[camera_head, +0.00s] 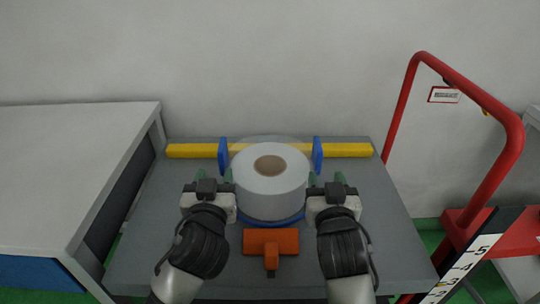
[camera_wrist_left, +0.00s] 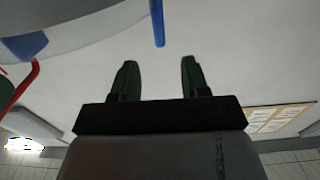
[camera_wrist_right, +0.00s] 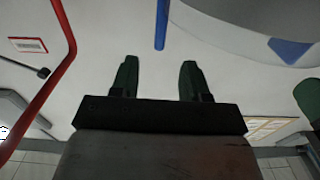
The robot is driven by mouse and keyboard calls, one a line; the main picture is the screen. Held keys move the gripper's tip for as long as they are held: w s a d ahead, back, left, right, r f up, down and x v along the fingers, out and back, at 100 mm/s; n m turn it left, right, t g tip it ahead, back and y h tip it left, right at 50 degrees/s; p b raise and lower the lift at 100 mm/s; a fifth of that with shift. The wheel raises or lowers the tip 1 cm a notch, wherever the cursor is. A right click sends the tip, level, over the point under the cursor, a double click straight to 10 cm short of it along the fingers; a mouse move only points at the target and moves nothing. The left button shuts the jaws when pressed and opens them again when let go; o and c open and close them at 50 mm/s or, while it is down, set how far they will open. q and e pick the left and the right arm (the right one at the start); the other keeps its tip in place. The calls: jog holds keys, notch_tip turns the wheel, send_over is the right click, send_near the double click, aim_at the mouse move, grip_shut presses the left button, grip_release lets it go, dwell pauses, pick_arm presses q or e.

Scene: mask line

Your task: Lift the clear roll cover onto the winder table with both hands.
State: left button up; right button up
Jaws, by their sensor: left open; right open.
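A white roll (camera_head: 262,192) with a brown core stands upright on the grey winder table (camera_head: 125,270). A faint see-through edge of the clear roll cover (camera_head: 270,140) shows just behind and above the roll; the rest of its outline is hard to make out. A blue ring (camera_head: 275,221) shows at the roll's lower front. My left gripper (camera_head: 214,178) is open and empty at the roll's left side. My right gripper (camera_head: 326,180) is open and empty at its right side. In the left wrist view (camera_wrist_left: 158,64) and right wrist view (camera_wrist_right: 159,64), nothing lies between the fingers.
A yellow bar (camera_head: 190,151) runs across the table's back, with blue upright plates (camera_head: 222,155) (camera_head: 317,155) on either side of the roll. An orange block (camera_head: 270,242) lies in front. A white-topped bench (camera_head: 70,170) stands left; a red-framed cart (camera_head: 490,180) stands right.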

aim_at(222, 143)
dwell(0.3)
pick_arm(q)
jog(key=w, duration=1)
jog(key=shift+w, duration=0.4)
pick_arm(e)
jog(key=w, duration=1)
jog(key=shift+w, duration=0.4)
pick_arm(q)
jog(key=shift+c, duration=0.4)
pick_arm(e)
jog(key=shift+c, duration=0.4)
pick_arm(q)
grip_shut()
pick_arm(e)
grip_shut()
